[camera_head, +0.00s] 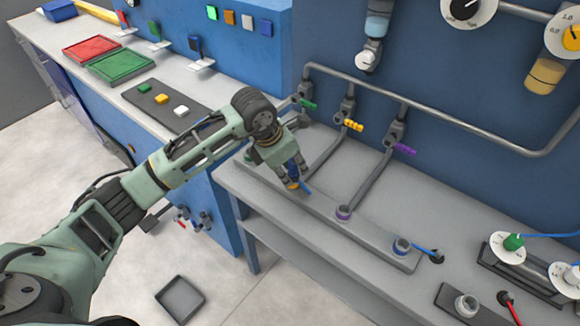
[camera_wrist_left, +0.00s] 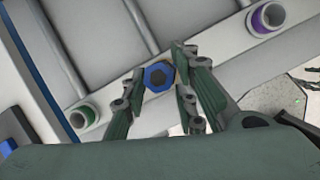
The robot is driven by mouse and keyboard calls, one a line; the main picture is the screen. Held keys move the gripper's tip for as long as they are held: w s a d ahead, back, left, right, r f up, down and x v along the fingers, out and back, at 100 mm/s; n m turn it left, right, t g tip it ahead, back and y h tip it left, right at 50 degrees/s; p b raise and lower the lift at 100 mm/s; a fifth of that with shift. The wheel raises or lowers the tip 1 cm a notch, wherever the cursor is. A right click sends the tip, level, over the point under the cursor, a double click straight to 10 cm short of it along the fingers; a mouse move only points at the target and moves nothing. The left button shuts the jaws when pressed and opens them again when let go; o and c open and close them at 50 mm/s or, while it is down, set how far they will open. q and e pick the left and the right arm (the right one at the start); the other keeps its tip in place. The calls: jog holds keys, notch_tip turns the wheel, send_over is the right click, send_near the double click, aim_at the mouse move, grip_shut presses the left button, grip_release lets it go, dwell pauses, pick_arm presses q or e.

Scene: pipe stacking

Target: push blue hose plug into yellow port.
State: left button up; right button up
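My left gripper (camera_head: 291,180) points down over the port rail (camera_head: 372,240) on the bench. Its fingers (camera_wrist_left: 160,85) close on both sides of the blue hose plug (camera_wrist_left: 158,76), whose hexagonal end faces the left wrist camera. In the head view the blue plug (camera_head: 291,168) shows between the fingers, with a short piece of blue hose beside them. The yellow port (camera_head: 292,185) shows only as a yellow-orange rim directly below the plug. The fingers and plug hide the rest, so how deep the plug sits cannot be told. My right gripper is not in view.
The green port (camera_wrist_left: 82,117) shows in the left wrist view. Pipes with green, yellow and purple valve handles (camera_head: 404,149) stand behind. A grey tray (camera_head: 180,299) lies on the floor.

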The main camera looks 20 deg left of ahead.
pick_arm(q)
jog(key=shift+o, duration=1.1)
